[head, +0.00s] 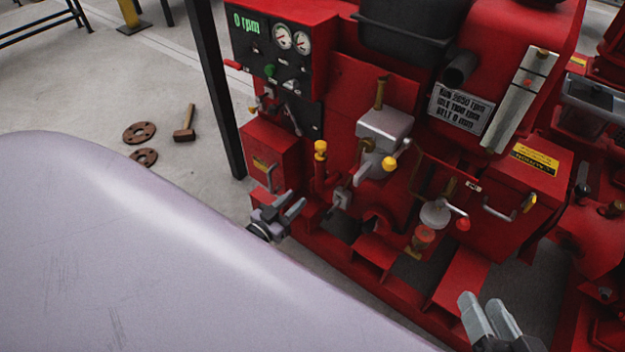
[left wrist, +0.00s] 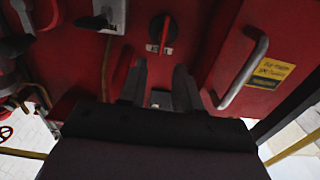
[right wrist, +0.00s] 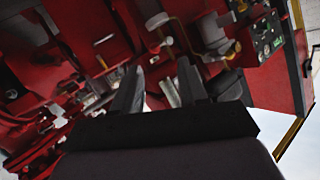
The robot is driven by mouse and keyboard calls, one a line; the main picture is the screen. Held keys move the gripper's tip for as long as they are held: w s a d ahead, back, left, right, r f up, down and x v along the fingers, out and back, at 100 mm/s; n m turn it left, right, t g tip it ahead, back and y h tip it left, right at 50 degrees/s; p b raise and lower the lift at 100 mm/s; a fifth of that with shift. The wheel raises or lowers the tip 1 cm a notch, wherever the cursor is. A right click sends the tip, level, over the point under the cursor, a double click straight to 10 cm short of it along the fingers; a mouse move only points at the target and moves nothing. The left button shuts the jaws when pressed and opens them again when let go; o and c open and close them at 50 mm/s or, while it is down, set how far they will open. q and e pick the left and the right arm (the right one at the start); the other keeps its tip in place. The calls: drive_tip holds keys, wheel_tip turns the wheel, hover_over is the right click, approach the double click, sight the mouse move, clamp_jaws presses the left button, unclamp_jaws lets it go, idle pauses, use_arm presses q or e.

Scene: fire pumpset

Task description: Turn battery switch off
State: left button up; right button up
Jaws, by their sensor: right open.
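A round dark rotary switch (left wrist: 163,30) with a red grip sits on the red panel in the left wrist view; it looks like the battery switch. Its label is too small to read, and I cannot make the switch out in the head view. My left gripper (head: 294,210) is open and empty in front of the lower left of the red pump unit. In the left wrist view its fingertips (left wrist: 160,75) are apart, just below the switch. My right gripper (head: 486,305) is open and empty at the lower right.
A red box (head: 272,150) with a metal handle (left wrist: 244,68) stands beside the switch. A yellow-topped post (head: 320,150) and a lever box (head: 385,130) stand nearby. A large pale rounded surface (head: 130,240) fills the lower left. A hammer (head: 185,123) lies on the floor.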

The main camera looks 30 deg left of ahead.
sight(311, 183)
use_arm(q)
drive_tip(key=w+b, duration=0.3)
drive_tip(key=w, duration=0.3)
drive_tip(key=shift+d+f, duration=0.1)
drive_tip(key=shift+d, duration=0.05)
drive_tip(key=shift+w, duration=0.5)
use_arm(e)
drive_tip(key=shift+s+d+n+t+h, duration=0.25)
drive_tip(key=shift+d+t, duration=0.1)
drive_tip(key=shift+d, duration=0.2)
drive_tip(key=shift+s+d+n+t+h, duration=0.15)
drive_tip(key=shift+d+n+t, duration=0.15)
drive_tip(key=shift+d, duration=0.25)
drive_tip(key=shift+w, duration=0.1)
use_arm(q)
clamp_jaws()
